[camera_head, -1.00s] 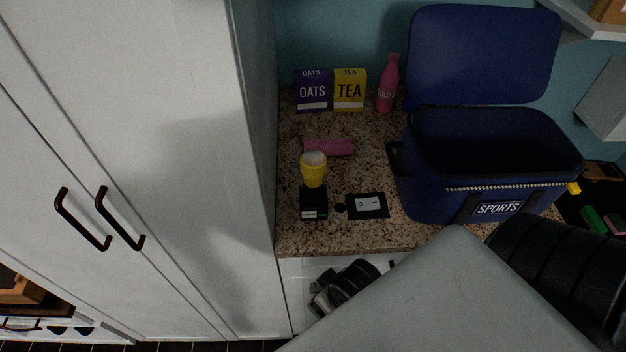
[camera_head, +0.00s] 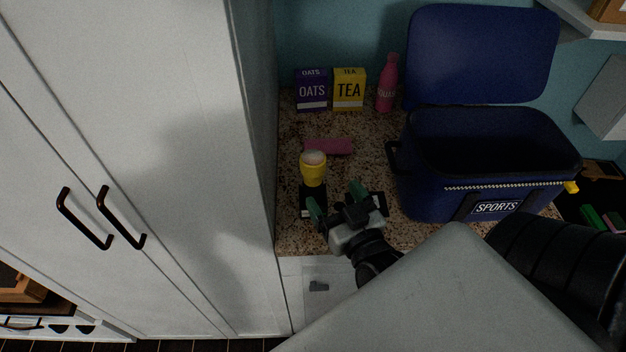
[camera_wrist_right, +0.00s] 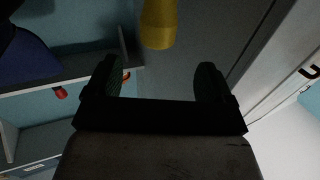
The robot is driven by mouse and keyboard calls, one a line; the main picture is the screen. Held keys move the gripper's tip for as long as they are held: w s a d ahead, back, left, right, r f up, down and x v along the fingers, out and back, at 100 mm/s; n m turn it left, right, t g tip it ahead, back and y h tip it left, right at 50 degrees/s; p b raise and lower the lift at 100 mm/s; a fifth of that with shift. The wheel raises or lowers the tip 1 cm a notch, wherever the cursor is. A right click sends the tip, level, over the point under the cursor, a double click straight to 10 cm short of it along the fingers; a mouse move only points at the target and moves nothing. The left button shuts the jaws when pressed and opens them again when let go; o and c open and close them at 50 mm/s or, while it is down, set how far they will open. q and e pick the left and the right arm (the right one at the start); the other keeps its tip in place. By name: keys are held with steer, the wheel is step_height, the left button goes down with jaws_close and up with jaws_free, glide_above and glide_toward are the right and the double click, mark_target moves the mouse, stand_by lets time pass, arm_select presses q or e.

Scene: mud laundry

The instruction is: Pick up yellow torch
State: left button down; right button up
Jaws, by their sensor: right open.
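The yellow torch (camera_head: 313,172) stands upright on the speckled counter, its pale lens end up and its lower part dark or hidden by a black box-like thing. My right gripper (camera_head: 336,200) is open and empty, just in front and to the right of the torch, over the counter's front part. In the right wrist view the yellow torch (camera_wrist_right: 158,24) shows at the top, beyond and between the two open fingers (camera_wrist_right: 157,82), not touching them. My left gripper is not in view.
A blue sports bag (camera_head: 440,190) stands open to the right. A pink object (camera_head: 329,147) lies behind the torch. An oats box (camera_head: 312,92), a tea box (camera_head: 349,90) and a pink bottle (camera_head: 387,84) stand at the back. A tall white cabinet (camera_head: 190,150) borders the left.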

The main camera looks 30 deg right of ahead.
mark_target(318, 171)
steer(key=w, duration=0.1)
steer(key=w+p, duration=0.1)
steer(key=w, duration=0.1)
steer(key=w+d, duration=0.1)
steer(key=w, duration=0.1)
steer(key=shift+w, duration=0.15)
steer(key=w+p, duration=0.1)
steer(key=w, duration=0.1)
steer(key=w+d+p, duration=0.1)
steer(key=w, duration=0.1)
steer(key=shift+w+r+p, duration=0.1)
steer(key=shift+p, duration=0.2)
steer(key=shift+w, duration=0.4)
steer(key=shift+s, duration=0.15)
steer(key=shift+c, duration=0.3)
steer(key=shift+c, duration=1.2)
steer(key=c, duration=1)
steer(key=shift+c, duration=0.4)
